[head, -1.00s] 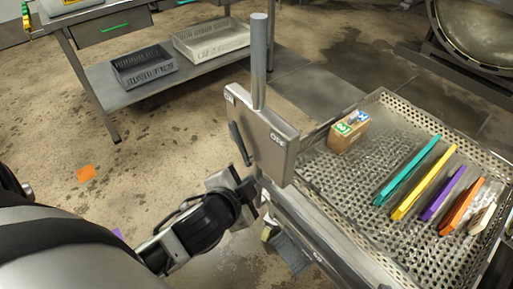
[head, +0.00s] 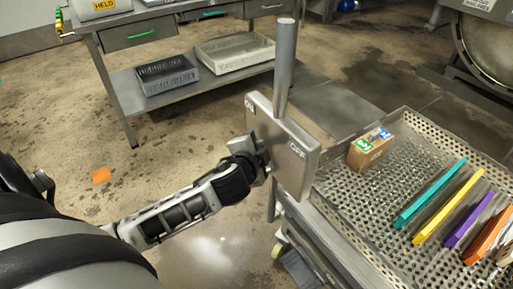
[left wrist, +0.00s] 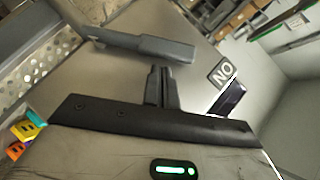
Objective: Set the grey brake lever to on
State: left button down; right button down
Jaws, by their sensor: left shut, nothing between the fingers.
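The grey brake box (head: 292,150) stands upright on a post, with ON at its left edge and OFF at its right. My left gripper (head: 262,152) is at the box's left face, near the ON edge, and hides the lever there. In the left wrist view the grey brake lever (left wrist: 150,45) lies across the box face, and the ON label (left wrist: 222,72) is beyond its thick end. My left gripper's fingers (left wrist: 163,70) are shut and empty, with their tips just beside the lever's thick part. I cannot tell whether they touch it. My right gripper is out of view.
A perforated tray cart (head: 345,212) stands right of the box, holding a small carton (head: 370,150) and several coloured strips. A steel table (head: 200,92) with two bins on its shelf is behind. A round vessel door (head: 490,45) is at the upper right. Floor at left is open.

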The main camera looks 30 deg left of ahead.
pick_arm(q)
jog(key=shift+w+a+f, duration=0.1)
jog(key=shift+a+f, duration=0.05)
jog(key=shift+a, duration=0.1)
